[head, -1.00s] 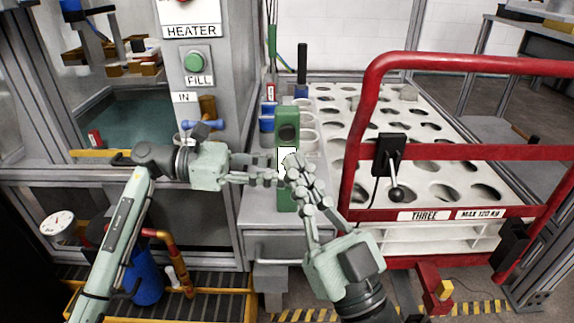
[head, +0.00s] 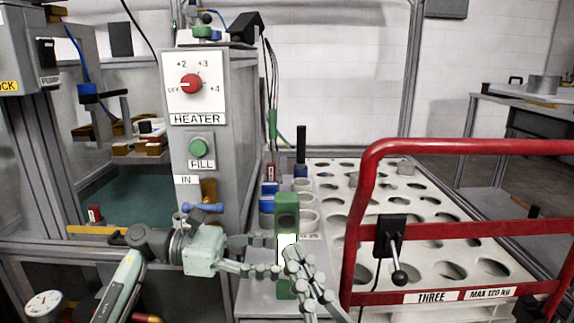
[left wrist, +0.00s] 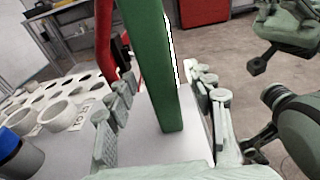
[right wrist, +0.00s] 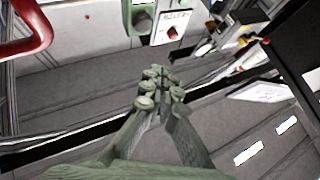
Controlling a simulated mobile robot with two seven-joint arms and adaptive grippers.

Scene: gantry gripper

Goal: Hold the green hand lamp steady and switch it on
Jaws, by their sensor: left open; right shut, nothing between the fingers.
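The green hand lamp (head: 287,204) stands upright on the grey surface in the head view, with a dark round part near its top and a bright white patch lower down. I cannot tell whether it is lit. My left gripper (head: 262,255) is open beside the lamp. In the left wrist view, the lamp (left wrist: 152,70) stands between its spread fingers (left wrist: 165,105), with gaps visible. My right gripper (head: 292,255) is shut and empty, in front of the lamp's lower part in the head view. In the right wrist view, its fingertips (right wrist: 160,80) are below the lamp (right wrist: 140,18).
A red rail frame (head: 357,225) with a black lever box (head: 390,235) stands close on the right. Behind it is a white rack (head: 425,205) with round holes. A grey heater cabinet (head: 205,130) with a red knob and green button rises behind my left arm.

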